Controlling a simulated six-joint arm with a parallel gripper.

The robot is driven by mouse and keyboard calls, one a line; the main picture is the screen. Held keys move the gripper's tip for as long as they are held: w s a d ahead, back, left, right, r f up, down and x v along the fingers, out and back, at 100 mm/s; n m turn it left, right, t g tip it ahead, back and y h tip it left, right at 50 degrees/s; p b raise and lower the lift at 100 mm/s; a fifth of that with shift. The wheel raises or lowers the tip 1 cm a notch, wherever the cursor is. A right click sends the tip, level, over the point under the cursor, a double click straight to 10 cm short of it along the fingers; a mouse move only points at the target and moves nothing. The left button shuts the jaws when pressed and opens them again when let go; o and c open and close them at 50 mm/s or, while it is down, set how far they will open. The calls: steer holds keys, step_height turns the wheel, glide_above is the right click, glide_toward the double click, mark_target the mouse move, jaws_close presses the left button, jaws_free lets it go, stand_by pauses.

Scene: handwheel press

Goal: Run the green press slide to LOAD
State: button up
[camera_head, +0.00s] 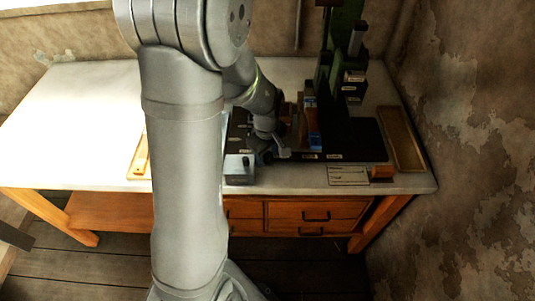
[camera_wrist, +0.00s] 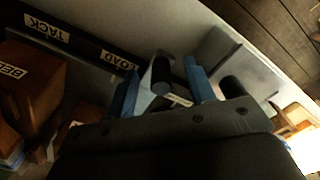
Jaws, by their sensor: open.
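The green press (camera_head: 340,45) stands at the back right of the bench on a black base (camera_head: 355,140). In the wrist view a dark rail carries the labels TACK (camera_wrist: 46,30) and LOAD (camera_wrist: 120,60). My gripper (camera_wrist: 168,85) is open, its blue-lined fingers apart beside the LOAD end of the rail. A dark cylindrical knob (camera_wrist: 162,72) shows between the fingers, and another dark round part (camera_wrist: 232,88) lies right of them. I cannot tell whether the fingers touch either one. In the head view my arm hides much of the handwheel area, and the slide's position is unclear.
A wooden block (camera_wrist: 32,80) with a partly visible label, BEL, is at the left of the wrist view. A grey box (camera_head: 240,168) stands at the bench's front edge. A wooden tray (camera_head: 400,138) lies at the right. The white bench (camera_head: 75,125) is clear at left.

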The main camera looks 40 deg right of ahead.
steer(key=shift+o, duration=0.7)
step_height(320, 180, up, 8)
steer(key=shift+a+f, duration=0.1)
steer(key=shift+f, duration=0.15)
steer(key=shift+f, duration=2.4)
steer(key=o, duration=0.7)
